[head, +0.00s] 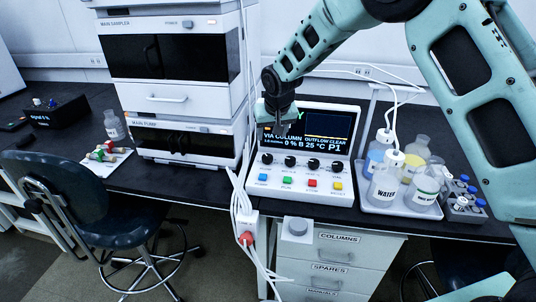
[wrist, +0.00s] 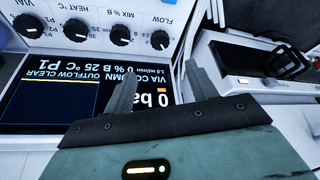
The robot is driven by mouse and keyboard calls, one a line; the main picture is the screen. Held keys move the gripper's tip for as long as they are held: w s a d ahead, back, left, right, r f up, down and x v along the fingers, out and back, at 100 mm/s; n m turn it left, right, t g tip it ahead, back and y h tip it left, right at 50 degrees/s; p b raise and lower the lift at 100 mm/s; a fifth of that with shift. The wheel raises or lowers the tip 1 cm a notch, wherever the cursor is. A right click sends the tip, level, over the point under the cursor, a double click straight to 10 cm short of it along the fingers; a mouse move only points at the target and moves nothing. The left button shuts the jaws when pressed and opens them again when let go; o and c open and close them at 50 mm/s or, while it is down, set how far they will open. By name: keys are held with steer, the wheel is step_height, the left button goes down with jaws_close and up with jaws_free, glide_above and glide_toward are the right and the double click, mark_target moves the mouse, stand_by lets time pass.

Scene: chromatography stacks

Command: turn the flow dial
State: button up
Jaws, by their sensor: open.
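The flow dial (wrist: 166,43) is the rightmost black knob in the upside-down wrist view, under the label FLOW. In the head view the flow dial (head: 267,158) is the leftmost of a row of black knobs on the white control unit (head: 345,188). My gripper (head: 280,133) is open and empty in front of the left part of the unit's screen, above the flow dial. In the wrist view the fingers of my gripper (wrist: 160,76) stand apart, with the dial beyond their tips. No contact with the dial shows.
The other knobs (wrist: 120,34) sit close beside the flow dial. Coloured buttons (head: 287,181) lie below the knobs. The pump and sampler stack (head: 180,105) stands at left with tubing between. A tray (head: 405,207) of bottles stands at right. A dark chair (head: 65,200) is front left.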

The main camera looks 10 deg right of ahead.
mark_target(268, 157)
steer(key=p+x, duration=0.1)
steer(key=x, duration=1.2)
steer(key=shift+s+p, duration=0.1)
steer(key=shift+p, duration=0.25)
steer(key=c, duration=1)
